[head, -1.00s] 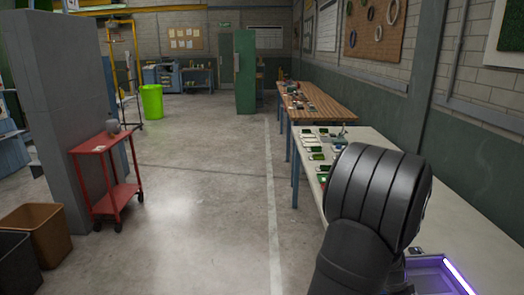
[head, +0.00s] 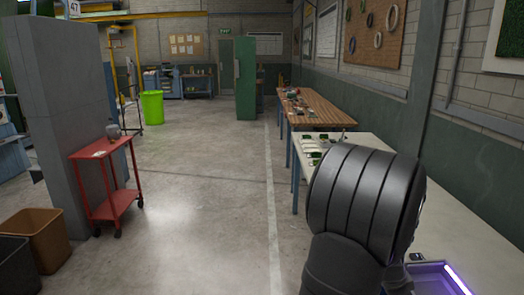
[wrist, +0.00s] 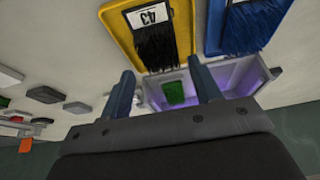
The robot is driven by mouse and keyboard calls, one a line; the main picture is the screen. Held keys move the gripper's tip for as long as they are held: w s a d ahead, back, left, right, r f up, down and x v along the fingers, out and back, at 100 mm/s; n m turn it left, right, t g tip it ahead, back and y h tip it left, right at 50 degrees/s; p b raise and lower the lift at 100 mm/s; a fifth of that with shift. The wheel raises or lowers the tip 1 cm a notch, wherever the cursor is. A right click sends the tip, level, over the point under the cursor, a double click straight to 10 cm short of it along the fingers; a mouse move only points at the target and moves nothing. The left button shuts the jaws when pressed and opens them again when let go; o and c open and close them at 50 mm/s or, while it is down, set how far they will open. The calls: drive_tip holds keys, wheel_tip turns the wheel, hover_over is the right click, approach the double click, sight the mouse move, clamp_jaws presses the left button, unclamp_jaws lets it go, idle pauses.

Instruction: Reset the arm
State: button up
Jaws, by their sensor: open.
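My gripper (wrist: 162,70) shows in the wrist view, its two dark blue fingers spread apart with nothing held between them. Beyond the fingers is a purple-lit box (wrist: 235,75) with a green piece (wrist: 174,92) inside. A yellow tray (wrist: 181,28) with black bristles and a label reading 43 lies beyond the fingers. A blue tray (wrist: 214,30) with black bristles is to its right. In the head view my dark arm covers part of the pale table (head: 455,225), and my gripper is hidden. The lit box (head: 432,272) shows at the lower right.
Several small samples (head: 312,150) lie at the pale table's far end; several grey and dark pieces (wrist: 45,95) show left in the wrist view. A wooden bench (head: 322,112) stands beyond. A red cart (head: 105,175) and brown bin (head: 42,235) stand left. The middle floor is clear.

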drive_tip(key=x, duration=0.5)
drive_tip(key=r, duration=0.2)
drive_tip(key=s+r, duration=0.1)
drive_tip(key=r, duration=0.1)
drive_tip(key=shift+d+r, duration=0.15)
drive_tip(key=shift+r, duration=0.2)
drive_tip(key=s+d+r, duration=0.3)
drive_tip(key=s+r, duration=0.4)
drive_tip(key=s, duration=0.3)
drive_tip(key=w+d, duration=0.9)
drive_tip(key=d, duration=0.6)
drive_tip(key=w+f, duration=0.1)
drive_tip(key=w, duration=0.1)
drive_tip(key=w+f, duration=0.2)
drive_tip(key=w, duration=0.1)
drive_tip(key=w+a+f, duration=0.1)
drive_tip(key=w+f, duration=0.1)
drive_tip(key=w, duration=0.1)
drive_tip(key=shift+a+f, duration=0.1)
drive_tip(key=shift+f, duration=0.05)
idle(0.6)
